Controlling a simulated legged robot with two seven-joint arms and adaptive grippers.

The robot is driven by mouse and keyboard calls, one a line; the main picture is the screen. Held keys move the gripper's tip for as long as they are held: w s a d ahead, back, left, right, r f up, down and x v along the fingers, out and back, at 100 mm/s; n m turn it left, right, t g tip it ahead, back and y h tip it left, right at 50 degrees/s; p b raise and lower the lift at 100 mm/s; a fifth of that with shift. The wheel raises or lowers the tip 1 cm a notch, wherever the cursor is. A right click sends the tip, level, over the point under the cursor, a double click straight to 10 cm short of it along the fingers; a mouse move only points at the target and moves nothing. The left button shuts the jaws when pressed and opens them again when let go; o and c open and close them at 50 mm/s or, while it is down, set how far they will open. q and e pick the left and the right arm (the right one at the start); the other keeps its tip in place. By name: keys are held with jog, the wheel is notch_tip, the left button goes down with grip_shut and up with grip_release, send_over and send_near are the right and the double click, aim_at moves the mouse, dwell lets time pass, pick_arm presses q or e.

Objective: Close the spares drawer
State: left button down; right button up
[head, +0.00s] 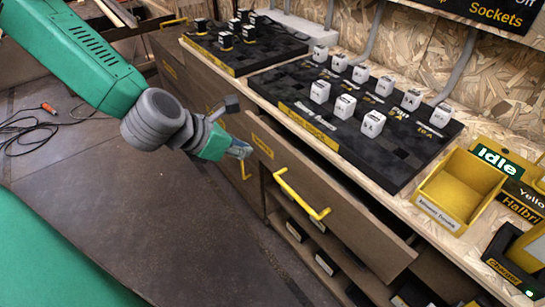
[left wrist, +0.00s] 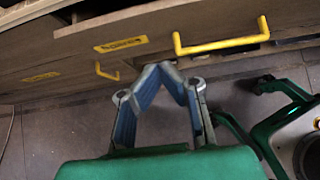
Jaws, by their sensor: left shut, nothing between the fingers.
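A brown wooden drawer (head: 350,222) with a yellow bar handle (head: 302,194) stands out from the workbench in the head view; its right end juts past the bench front. Its yellow label (head: 262,146) is too small to read, so I cannot confirm it is the spares drawer. In the left wrist view the drawer front (left wrist: 185,22) runs across the top, with its handle (left wrist: 220,44) at right. My left gripper (head: 243,150) is shut and empty, by the left part of this drawer front; whether it touches is unclear. It also shows in the left wrist view (left wrist: 160,70). My right gripper is not visible.
White cubes (head: 372,124) and dark blocks stand on black boards on the bench top. A yellow bin (head: 455,195) sits at right. Below the drawer is an open shelf with dark boxes (head: 326,263). The floor (head: 130,210) at left is clear, apart from a cable (head: 30,125).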

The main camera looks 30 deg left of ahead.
aim_at(281, 142)
pick_arm(q)
jog(key=w+d+f+b, duration=0.1)
jog(key=w, duration=0.1)
jog(key=w+d+f+b, duration=0.1)
jog(key=w, duration=0.1)
jog(key=w+d+f+b, duration=0.1)
jog(key=w, duration=0.1)
jog(key=shift+w+f+b, duration=0.1)
jog(key=shift+f+b, duration=0.2)
jog(key=shift+f, duration=0.05)
jog(key=shift+w, duration=0.5)
jog(key=shift+w+d+r+p, duration=0.1)
jog(key=shift+w+d+p, duration=0.35)
jog(key=shift+w, duration=0.5)
jog(key=shift+w+d, duration=0.2)
jog(key=shift+w, duration=0.1)
jog(key=shift+s+a, duration=0.1)
